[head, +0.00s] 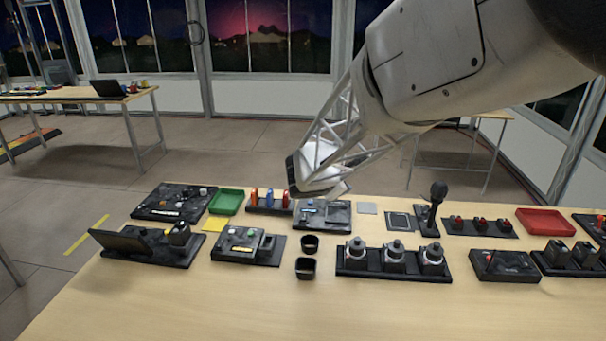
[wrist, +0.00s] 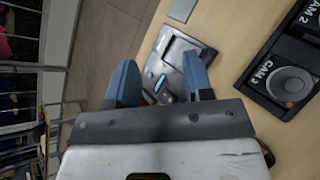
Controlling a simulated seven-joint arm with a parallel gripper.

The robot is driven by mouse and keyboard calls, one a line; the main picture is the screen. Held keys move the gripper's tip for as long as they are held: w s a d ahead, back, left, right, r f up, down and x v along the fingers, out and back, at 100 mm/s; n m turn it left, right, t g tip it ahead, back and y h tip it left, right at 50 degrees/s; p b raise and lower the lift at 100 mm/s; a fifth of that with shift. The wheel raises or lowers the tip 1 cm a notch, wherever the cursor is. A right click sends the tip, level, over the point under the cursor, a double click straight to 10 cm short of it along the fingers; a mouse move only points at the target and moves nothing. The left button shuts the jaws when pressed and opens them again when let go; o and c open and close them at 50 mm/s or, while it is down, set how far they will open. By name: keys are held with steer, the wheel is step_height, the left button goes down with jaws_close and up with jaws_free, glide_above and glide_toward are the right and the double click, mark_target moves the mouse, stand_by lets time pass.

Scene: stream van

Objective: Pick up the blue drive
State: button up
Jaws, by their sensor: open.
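The blue drive (head: 269,198) stands upright in a dark rack (head: 257,209) in the head view, between an orange drive (head: 255,196) and a red drive (head: 285,199). My gripper (head: 293,180) is above and just right of the rack, apart from the drives. In the wrist view its two blue fingers are spread with nothing held between them (wrist: 160,72). A grey panel (wrist: 177,45) shows beyond the fingers. I cannot make out the blue drive for certain in the wrist view; the gripper body hides part of that area.
The same panel (head: 335,224) sits right of the rack, and a green tray (head: 227,202) sits left of it. Two black cups (head: 306,267) and a row of camera knobs (head: 394,262) are nearer. A microphone (head: 437,194) stands tall to the right. The table front is clear.

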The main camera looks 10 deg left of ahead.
steer(key=w+a+f+n+t+y, duration=0.1)
steer(key=w+a+f+n, duration=0.15)
steer(key=a, duration=0.25)
steer(key=w+a+f+n+t+y, duration=0.1)
steer(key=w+a+f+n, duration=0.15)
steer(key=a, duration=0.25)
steer(key=n+t+y, duration=0.1)
steer(key=n+y, duration=0.3)
steer(key=n, duration=0.4)
glide_toward(269, 193)
steer(key=x, duration=0.3)
steer(key=shift+w+a+f, duration=0.2)
steer(key=shift+w+a, duration=0.05)
steer(key=shift+w, duration=0.05)
steer(key=shift+x, duration=1.35)
steer(key=shift+d, duration=0.1)
steer(key=shift+x, duration=2.55)
steer(key=shift+d, duration=0.15)
steer(key=shift+c, duration=0.3)
jaws_close()
